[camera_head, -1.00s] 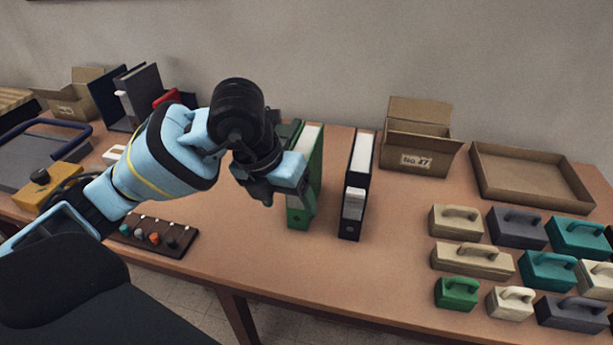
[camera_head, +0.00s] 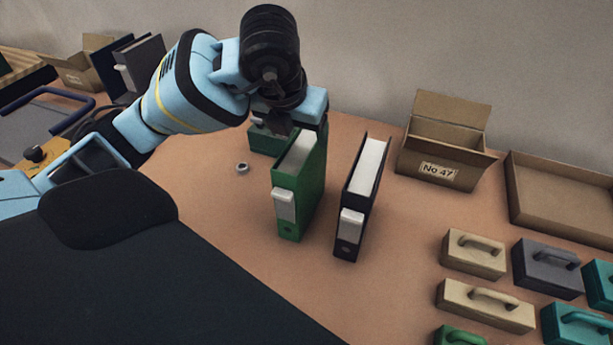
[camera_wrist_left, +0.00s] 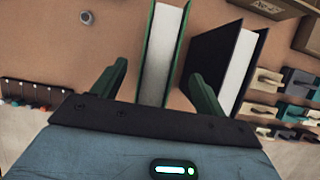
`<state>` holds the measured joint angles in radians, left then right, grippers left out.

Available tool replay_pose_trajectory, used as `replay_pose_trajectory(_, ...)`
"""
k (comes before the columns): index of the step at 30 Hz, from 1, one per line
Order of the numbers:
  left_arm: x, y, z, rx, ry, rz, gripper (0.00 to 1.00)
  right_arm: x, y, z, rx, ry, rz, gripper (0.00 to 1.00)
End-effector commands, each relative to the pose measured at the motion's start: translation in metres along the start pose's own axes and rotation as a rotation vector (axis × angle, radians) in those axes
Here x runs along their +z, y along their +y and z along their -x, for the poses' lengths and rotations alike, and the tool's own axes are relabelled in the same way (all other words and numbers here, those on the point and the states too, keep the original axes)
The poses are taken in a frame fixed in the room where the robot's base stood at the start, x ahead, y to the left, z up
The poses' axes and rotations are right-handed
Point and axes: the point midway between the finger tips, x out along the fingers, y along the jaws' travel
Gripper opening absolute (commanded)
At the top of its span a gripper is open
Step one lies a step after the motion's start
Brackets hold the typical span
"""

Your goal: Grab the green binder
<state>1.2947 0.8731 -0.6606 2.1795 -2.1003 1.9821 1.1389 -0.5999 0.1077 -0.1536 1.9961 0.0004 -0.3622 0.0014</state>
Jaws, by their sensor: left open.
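The green binder (camera_head: 312,190) stands upright on the table, with a white label on its spine and white pages showing at its top. It also shows in the left wrist view (camera_wrist_left: 161,60). My left gripper (camera_head: 300,125) is above the far part of the binder. In the left wrist view my gripper (camera_wrist_left: 158,80) is open, with one dark green finger on each side of the binder's top. I cannot tell how far down the fingers reach. Nothing is held. My right gripper is not in view.
A black binder (camera_head: 350,222) stands just right of the green one, with a narrow gap. A cardboard box (camera_head: 445,150) and an open tray (camera_head: 515,195) are at the right, near several handled blocks (camera_head: 473,253). A small ring (camera_head: 242,168) lies left.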

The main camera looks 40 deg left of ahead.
Motion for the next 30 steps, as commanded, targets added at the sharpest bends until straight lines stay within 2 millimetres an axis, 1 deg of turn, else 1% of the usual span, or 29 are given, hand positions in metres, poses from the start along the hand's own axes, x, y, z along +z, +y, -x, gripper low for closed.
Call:
replay_pose_trajectory(3,-0.001,0.0,-0.011,0.002,0.006,0.0,0.73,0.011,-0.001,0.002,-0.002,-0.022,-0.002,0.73)
replay_pose_trajectory(7,-0.002,0.001,-0.024,0.002,0.005,-0.001,0.73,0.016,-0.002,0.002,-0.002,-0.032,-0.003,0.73)
replay_pose_trajectory(11,-0.001,0.0,-0.026,0.001,0.002,-0.001,0.73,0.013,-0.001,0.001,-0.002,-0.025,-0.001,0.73)
replay_pose_trajectory(14,-0.002,0.001,-0.031,0.002,0.004,0.0,0.73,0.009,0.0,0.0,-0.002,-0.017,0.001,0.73)
replay_pose_trajectory(21,-0.007,0.002,-0.064,0.002,0.005,0.0,0.73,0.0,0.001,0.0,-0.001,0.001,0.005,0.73)
replay_pose_trajectory(24,-0.006,0.002,-0.073,0.001,0.003,0.001,0.73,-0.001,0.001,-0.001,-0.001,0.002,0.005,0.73)
replay_pose_trajectory(30,-0.006,0.002,-0.077,0.0,0.001,-0.001,0.73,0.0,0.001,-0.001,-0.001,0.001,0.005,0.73)
